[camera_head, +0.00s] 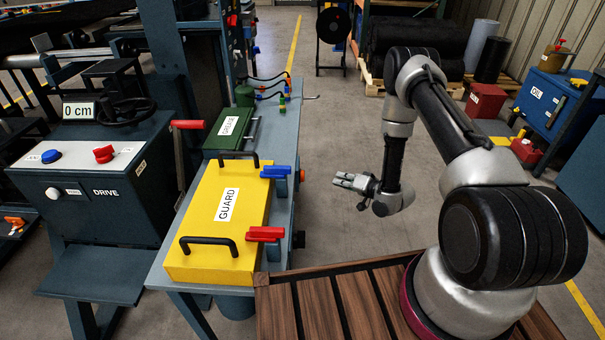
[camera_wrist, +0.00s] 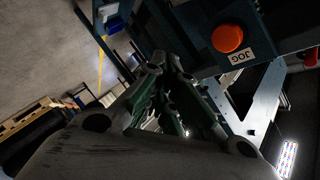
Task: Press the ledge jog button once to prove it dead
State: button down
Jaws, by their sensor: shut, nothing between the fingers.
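The orange jog button (camera_wrist: 227,38) shows in the wrist view at upper right, with a JOG label (camera_wrist: 241,57) beside it on a dark panel. In the head view, a small orange button (camera_head: 301,174), seemingly the same one, sits on the right side of the grey ledge (camera_head: 284,215). My gripper (camera_head: 345,181) is to the right of the ledge, pointing left towards it, with a gap between fingertips and button. In the wrist view my gripper (camera_wrist: 168,67) is shut and empty, its fingertips left of and below the button.
A yellow guard (camera_head: 215,235) with black handles, red and blue clamps (camera_head: 265,234) and a green grease box (camera_head: 230,128) lie on the ledge. A drive panel (camera_head: 85,170) stands at left. Floor right of the ledge is open; a wooden slatted surface (camera_head: 330,305) is in front.

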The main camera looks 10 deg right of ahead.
aim_at(302, 176)
jog(key=shift+w+r+m+t, duration=0.15)
jog(key=shift+r+m+t, duration=0.1)
jog(key=shift+r, duration=0.25)
jog(key=shift+w+r+m+t, duration=0.15)
jog(key=shift+r+m+t, duration=0.1)
jog(key=shift+r, duration=0.25)
jog(key=shift+a+y, duration=0.15)
jog(key=shift+y, duration=0.15)
jog(key=w+a, duration=0.1)
jog(key=a, duration=0.7)
jog(key=shift+w+a, duration=0.15)
jog(key=shift+w, duration=0.2)
jog(key=shift+a, duration=0.15)
dwell(0.3)
jog(key=shift+a, duration=0.3)
jog(key=shift+w+a, duration=0.15)
jog(key=shift+a, duration=0.35)
dwell(0.7)
jog(key=shift+d, duration=0.9)
